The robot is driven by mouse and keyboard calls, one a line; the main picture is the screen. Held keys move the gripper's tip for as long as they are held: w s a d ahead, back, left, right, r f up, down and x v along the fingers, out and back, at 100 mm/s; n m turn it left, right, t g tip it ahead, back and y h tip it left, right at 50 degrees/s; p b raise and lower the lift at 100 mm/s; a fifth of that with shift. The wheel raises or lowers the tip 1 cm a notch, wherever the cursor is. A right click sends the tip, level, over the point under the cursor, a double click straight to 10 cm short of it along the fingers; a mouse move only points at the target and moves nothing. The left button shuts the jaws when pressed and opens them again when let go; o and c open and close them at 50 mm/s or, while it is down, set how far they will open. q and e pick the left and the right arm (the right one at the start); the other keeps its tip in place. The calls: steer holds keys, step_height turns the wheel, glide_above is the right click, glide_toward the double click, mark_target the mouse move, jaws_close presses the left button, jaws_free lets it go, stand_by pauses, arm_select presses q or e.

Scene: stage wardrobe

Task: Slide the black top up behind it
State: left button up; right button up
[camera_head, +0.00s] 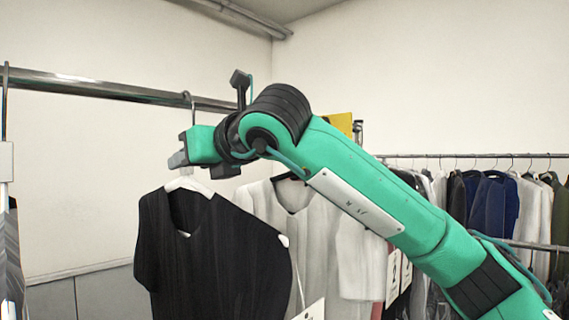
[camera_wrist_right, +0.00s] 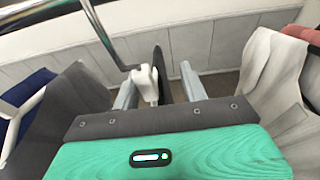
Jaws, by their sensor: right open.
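The black top (camera_head: 205,240) hangs from a white hanger (camera_head: 190,184) on the rail (camera_head: 110,90) at the left of the head view. My right gripper (camera_head: 178,156) is just above the hanger's shoulders, by its hook. In the right wrist view, my open right gripper (camera_wrist_right: 160,78) has the white hanger neck (camera_wrist_right: 148,84) between its fingers, closer to the left finger. The fingers look apart, not clamped on it. A dark garment (camera_wrist_right: 72,108), seemingly the black top, shows left of the gripper there. My left gripper is not in view.
A white top (camera_head: 300,205) hangs just right of the black top. A dark striped garment (camera_head: 12,265) hangs at the far left edge. A second rail (camera_head: 460,156) with several garments stands at the back right. The first rail is bare between the left garment and the black top.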

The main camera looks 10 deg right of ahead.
steer(key=shift+w+d+p, duration=0.45)
steer(key=shift+w+d, duration=2.45)
steer(key=shift+d, duration=1.4)
steer(key=shift+w+d+p, duration=0.45)
steer(key=shift+w+d, duration=2.45)
steer(key=shift+d, duration=1.4)
steer(key=s+d+b, duration=0.6)
steer(key=s+b, duration=0.1)
steer(key=s, duration=0.4)
steer(key=shift+s, duration=0.3)
steer(key=shift+f, duration=0.1)
